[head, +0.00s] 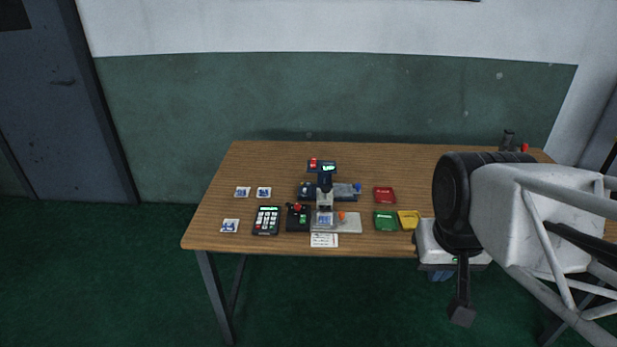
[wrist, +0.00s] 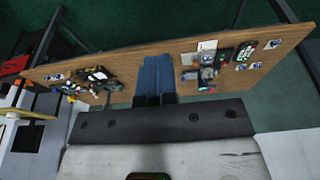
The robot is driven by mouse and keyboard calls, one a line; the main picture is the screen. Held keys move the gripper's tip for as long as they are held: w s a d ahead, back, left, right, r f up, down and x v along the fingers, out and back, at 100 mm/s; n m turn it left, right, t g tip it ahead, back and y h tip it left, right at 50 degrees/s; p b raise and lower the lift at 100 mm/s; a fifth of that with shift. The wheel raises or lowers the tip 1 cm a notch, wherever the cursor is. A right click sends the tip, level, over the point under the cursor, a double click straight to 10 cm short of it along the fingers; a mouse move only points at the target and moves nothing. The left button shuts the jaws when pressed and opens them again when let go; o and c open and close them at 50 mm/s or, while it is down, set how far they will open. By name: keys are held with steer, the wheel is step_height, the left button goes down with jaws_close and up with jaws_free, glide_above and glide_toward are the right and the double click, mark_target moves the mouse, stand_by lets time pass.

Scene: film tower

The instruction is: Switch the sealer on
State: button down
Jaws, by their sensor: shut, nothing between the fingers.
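A small machine with an upright tower, which looks like the sealer (head: 325,182), stands mid-table in the head view. Its top carries a lit display and a red part. A black box with red and green buttons (head: 303,218) sits at its front left. I cannot tell which control is the power switch, or whether it is on. My gripper (head: 440,277) is in front of the table's front edge, right of the machine and apart from it. Its blue fingers (wrist: 155,78) are together and empty in the wrist view. The machine's cluster also shows there (wrist: 206,73), right of the fingers.
On the wooden table (head: 400,160) are a keypad (head: 266,220), several white-and-blue cards (head: 242,192), a red pad (head: 384,195), a green pad (head: 386,221) and a yellow tray (head: 409,220). A second cluster (wrist: 95,78) shows left in the wrist view. My arm hides the table's right side.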

steer(key=w+a+f, duration=0.1)
steer(key=w+a, duration=0.3)
steer(key=w, duration=0.8)
steer(key=w+a+f, duration=0.1)
steer(key=w+a, duration=0.2)
steer(key=w, duration=0.9)
steer(key=w+a+f, duration=0.7)
steer(key=w+a, duration=0.1)
steer(key=w, duration=0.2)
steer(key=w+a+f+t, duration=0.1)
steer(key=w+a+f, duration=0.7)
steer(key=w, duration=0.3)
steer(key=shift+w+a+f, duration=0.25)
steer(key=shift+a+f, duration=0.05)
steer(key=shift+f, duration=0.1)
glide_toward(304, 215)
steer(key=shift+w+f, duration=0.5)
steer(key=shift+w, duration=0.15)
steer(key=shift+s+x, duration=0.2)
steer(key=shift+x, duration=1.15)
steer(key=shift+s+x, duration=0.15)
steer(key=shift+x, duration=1.2)
steer(key=shift+f, duration=0.15)
